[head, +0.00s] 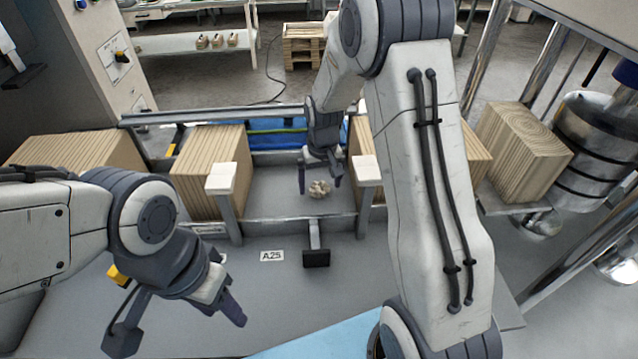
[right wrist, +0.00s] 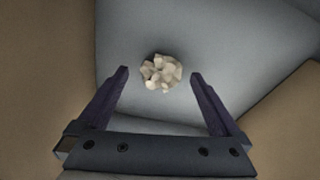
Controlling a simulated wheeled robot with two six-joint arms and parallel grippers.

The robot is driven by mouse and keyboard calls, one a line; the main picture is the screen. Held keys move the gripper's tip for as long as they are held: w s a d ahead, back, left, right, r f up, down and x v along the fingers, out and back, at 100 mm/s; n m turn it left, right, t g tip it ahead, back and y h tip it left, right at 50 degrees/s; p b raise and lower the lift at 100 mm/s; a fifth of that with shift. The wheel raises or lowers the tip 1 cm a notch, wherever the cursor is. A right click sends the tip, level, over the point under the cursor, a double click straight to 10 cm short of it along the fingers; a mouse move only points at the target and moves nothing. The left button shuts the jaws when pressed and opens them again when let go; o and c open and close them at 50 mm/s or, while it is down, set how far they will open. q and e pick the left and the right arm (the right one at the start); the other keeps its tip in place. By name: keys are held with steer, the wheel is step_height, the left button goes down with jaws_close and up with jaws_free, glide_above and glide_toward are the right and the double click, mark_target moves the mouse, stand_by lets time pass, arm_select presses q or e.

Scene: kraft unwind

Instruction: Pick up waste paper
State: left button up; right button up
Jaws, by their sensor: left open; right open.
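A crumpled, cream-coloured ball of waste paper (head: 319,188) lies on the grey surface between two stacks of kraft material. In the right wrist view the waste paper (right wrist: 161,72) is just beyond and between the fingertips, not gripped. My right gripper (head: 320,186) is open, pointing down above the paper; its two fingers (right wrist: 158,75) stand apart on either side. My left gripper (head: 185,335) is open and empty, low at the front left, far from the paper.
Striped brown blocks (head: 208,172) stand left of the paper, with another block (head: 525,150) at right. Pale-topped posts (head: 221,180) flank the gap. An A25 label (head: 272,256) and a dark pedal-like part (head: 316,257) are in front. Steel rollers (head: 597,140) stand at far right.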

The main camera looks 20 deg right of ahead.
steer(key=shift+f, duration=0.3)
steer(key=c, duration=1.4)
